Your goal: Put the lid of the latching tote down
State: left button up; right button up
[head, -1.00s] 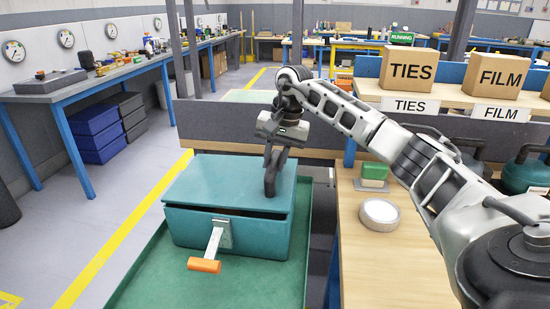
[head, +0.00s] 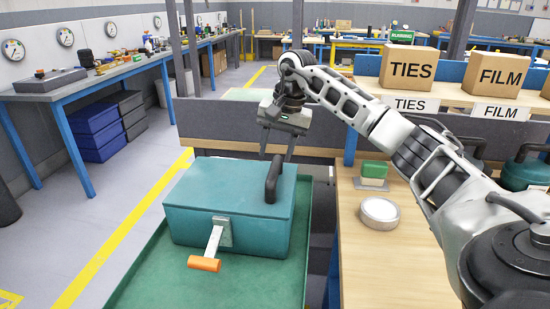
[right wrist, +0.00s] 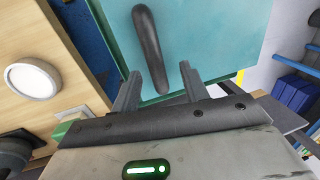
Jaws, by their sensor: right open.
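The teal latching tote (head: 227,240) stands on the green tray (head: 140,281). Its lid (head: 222,187) lies down on top, with no clear gap at the front edge. A dark handle (head: 273,179) stands on the lid's right side. The front latch (head: 214,243) hangs outward, with its orange tip (head: 204,264) low and away from the wall. My right gripper (head: 277,158) is above and behind the handle, open and empty. In the right wrist view its two fingers (right wrist: 143,92) are apart, and the handle (right wrist: 150,45) is beyond them. My left gripper is not in view.
A wooden bench to the right holds a white round disc (head: 380,211) and a green-and-white block (head: 373,174). Boxes marked TIES (head: 408,68) and FILM (head: 500,76) stand behind. A grey partition (head: 225,123) runs behind the tote.

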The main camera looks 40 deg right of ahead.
jog(key=v, duration=0.9)
jog(key=shift+r, duration=0.35)
jog(key=shift+s, duration=0.15)
